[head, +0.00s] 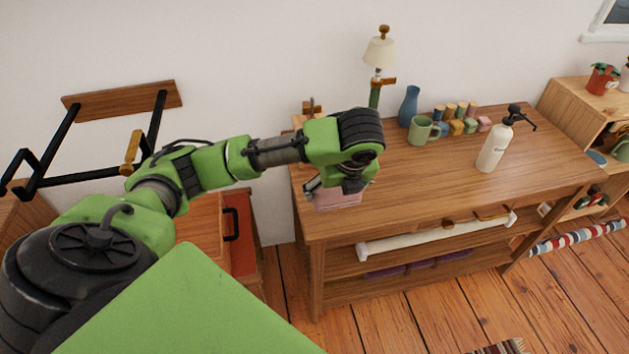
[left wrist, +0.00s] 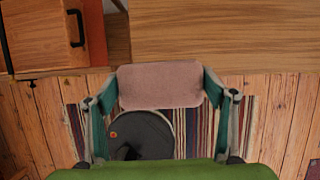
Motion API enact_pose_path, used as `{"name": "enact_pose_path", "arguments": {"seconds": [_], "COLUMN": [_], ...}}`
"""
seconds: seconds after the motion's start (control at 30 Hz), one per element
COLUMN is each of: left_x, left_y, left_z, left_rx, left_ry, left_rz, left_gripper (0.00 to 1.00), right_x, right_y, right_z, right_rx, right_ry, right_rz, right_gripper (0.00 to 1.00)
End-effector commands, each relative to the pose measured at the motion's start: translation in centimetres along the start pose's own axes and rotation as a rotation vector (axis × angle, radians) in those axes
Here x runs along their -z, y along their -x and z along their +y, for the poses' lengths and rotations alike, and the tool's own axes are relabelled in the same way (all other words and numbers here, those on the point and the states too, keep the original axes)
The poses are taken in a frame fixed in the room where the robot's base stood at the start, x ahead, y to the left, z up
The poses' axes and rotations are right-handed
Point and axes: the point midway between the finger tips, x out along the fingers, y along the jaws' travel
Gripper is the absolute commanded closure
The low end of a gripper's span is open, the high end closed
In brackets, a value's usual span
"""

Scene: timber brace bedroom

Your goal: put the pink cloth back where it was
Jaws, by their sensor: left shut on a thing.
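The pink cloth (head: 340,197) shows below my left gripper (head: 338,186) at the left end of the wooden table (head: 420,195) in the head view. In the left wrist view the cloth (left wrist: 160,85) is a flat, rounded rectangle spanning the space between the two fingers of the left gripper (left wrist: 160,92), which is shut on it. There the table edge (left wrist: 220,45) lies behind the cloth, with floor and a striped rug below. I cannot tell whether the cloth touches the tabletop. My right gripper is not in view.

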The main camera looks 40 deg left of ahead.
Motion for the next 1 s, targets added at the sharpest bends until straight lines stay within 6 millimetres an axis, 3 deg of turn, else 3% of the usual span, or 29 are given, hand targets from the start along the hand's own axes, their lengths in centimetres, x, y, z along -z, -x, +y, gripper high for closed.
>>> {"name": "enact_pose_path", "arguments": {"seconds": [0.03,0.17,0.47,0.7,1.0], "left_x": [-0.4,-2.0,-6.8,-8.2,-8.9], "left_y": [-0.2,-1.6,-6.8,-11.8,-13.9], "left_z": [0.1,-0.1,-1.3,-2.0,-2.3], "left_rx": [0.002,0.001,0.002,0.002,0.005], "left_ry": [-0.006,-0.01,-0.009,-0.01,-0.012], "left_rz": [-0.001,0.001,0.002,0.002,0.001], "left_gripper": [0.44,0.44,0.44,0.44,0.44], "right_x": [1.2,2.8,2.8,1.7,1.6], "right_y": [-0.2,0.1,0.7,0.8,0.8], "right_z": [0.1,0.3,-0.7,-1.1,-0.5], "right_rx": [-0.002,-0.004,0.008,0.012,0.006], "right_ry": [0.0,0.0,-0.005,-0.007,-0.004], "right_rz": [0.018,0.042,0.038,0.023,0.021], "right_gripper": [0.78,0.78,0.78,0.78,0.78]}}
